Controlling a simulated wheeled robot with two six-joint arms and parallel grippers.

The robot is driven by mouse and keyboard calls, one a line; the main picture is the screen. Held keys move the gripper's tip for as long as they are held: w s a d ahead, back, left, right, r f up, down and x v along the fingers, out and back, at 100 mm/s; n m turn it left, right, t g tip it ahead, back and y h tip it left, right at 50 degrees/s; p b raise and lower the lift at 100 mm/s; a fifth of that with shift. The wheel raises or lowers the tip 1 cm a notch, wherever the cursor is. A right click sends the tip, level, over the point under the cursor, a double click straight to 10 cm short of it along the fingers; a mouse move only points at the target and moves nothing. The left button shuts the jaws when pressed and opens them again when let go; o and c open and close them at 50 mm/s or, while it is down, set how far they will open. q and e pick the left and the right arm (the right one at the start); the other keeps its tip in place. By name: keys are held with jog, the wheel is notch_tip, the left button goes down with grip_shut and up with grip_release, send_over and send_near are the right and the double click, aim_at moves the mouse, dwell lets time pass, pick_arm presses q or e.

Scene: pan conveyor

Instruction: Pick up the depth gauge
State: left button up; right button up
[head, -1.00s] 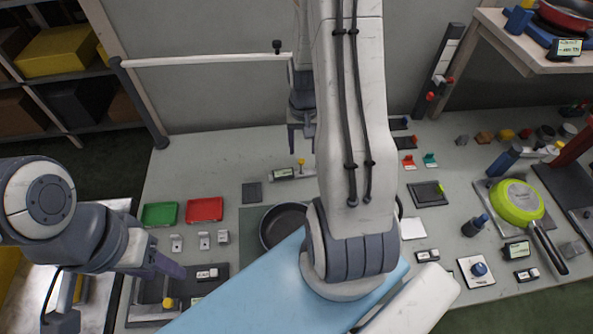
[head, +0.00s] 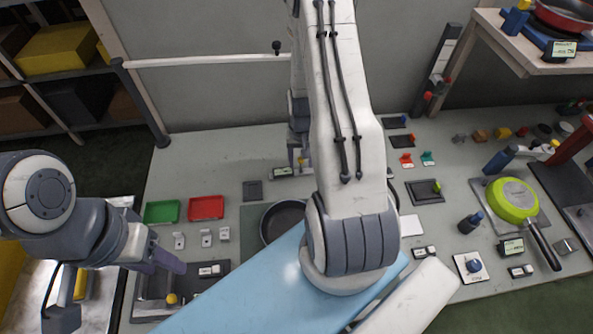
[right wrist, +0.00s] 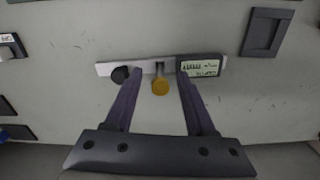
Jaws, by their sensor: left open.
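The depth gauge lies flat on the table as a pale bar with a black display (right wrist: 200,66), a round yellow knob (right wrist: 160,87) and a dark knob in the right wrist view. In the head view its display (head: 283,172) shows, while my right arm hides part of it. My right gripper (right wrist: 158,75) is open, its fingertips on either side of the yellow knob; contact cannot be told. It also shows in the head view (head: 298,163), partly hidden. My left gripper (head: 168,265) is open and empty, low over the left front of the table.
A green tray (head: 161,212) and a red tray (head: 206,207) lie left of a dark pan (head: 279,222). A grey square plate (head: 252,191) lies near the gauge. A green pan (head: 511,198) is at the right. The table behind the trays is clear.

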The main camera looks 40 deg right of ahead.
grip_shut()
dwell(1.2)
